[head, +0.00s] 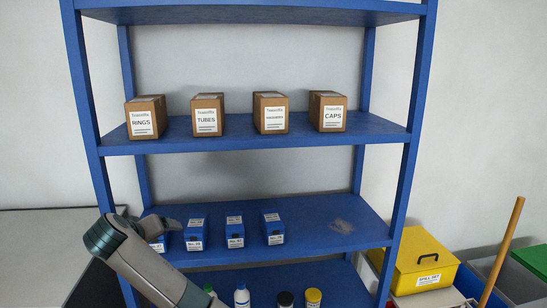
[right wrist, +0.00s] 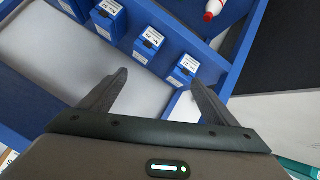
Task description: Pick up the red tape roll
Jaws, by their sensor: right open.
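I cannot make out a red tape roll in either view. My right gripper (head: 172,224) is at the left end of the shelf with the blue boxes, beside the leftmost box. In the right wrist view, its two fingers (right wrist: 159,80) are spread apart with nothing between them. A small labelled blue box (right wrist: 183,70) lies just beyond the fingertips. A white item with a red end (right wrist: 214,8) shows at the top edge, cut off by the frame. My left gripper is not in view.
Several blue boxes (head: 235,232) stand on the blue rack's shelf (head: 300,220). Brown cartons (head: 270,113) stand above. Bottles, one yellow-capped (head: 313,297), stand below. A yellow case (head: 420,264) and a wooden handle (head: 502,250) are at right.

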